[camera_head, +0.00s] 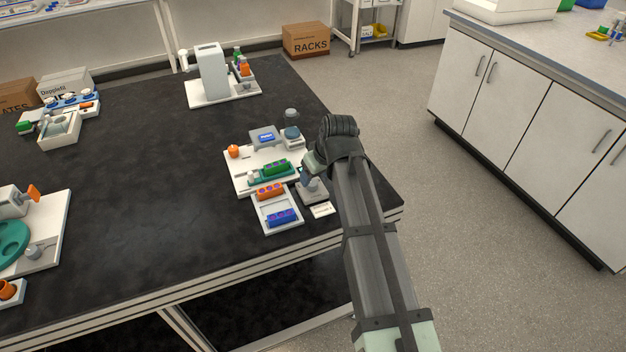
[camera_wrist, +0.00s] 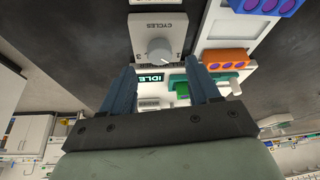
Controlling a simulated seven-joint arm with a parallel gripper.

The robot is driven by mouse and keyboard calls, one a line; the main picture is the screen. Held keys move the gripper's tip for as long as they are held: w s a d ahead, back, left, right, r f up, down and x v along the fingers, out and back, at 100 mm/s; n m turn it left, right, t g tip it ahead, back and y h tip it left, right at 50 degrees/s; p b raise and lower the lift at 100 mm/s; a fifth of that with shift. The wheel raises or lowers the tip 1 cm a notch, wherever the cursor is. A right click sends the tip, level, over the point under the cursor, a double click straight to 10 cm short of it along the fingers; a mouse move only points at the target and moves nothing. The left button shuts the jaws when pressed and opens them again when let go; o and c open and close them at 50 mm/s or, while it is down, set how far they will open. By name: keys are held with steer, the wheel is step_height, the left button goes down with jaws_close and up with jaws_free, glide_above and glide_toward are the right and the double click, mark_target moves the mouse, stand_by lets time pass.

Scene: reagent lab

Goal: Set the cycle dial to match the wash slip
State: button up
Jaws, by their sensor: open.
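The grey round cycle dial (camera_wrist: 160,50) sits on a pale panel marked CYCLES (camera_wrist: 158,25), with numerals at its sides. A light mark on the dial points to the lower right in the wrist view, toward the numeral at right. My gripper (camera_wrist: 160,68) is open, its two fingers spread either side of the dial's lower edge, with no clear contact. A display (camera_wrist: 151,78) beyond the dial reads IDLE. In the head view my gripper hides most of the dial's box (camera_head: 313,191). A small white slip (camera_head: 321,210) lies in front of it; its writing is too small to read.
Left of the box stand an orange rack (camera_head: 270,191) and a blue rack (camera_head: 282,218) on a white tray (camera_head: 262,214). A green rack (camera_head: 276,168) is behind. The table's right edge is close to my arm. The middle of the black table is clear.

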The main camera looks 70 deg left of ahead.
mark_target(312, 182)
steer(key=shift+x, duration=2)
steer(key=shift+c, duration=0.2)
steer(key=c, duration=1)
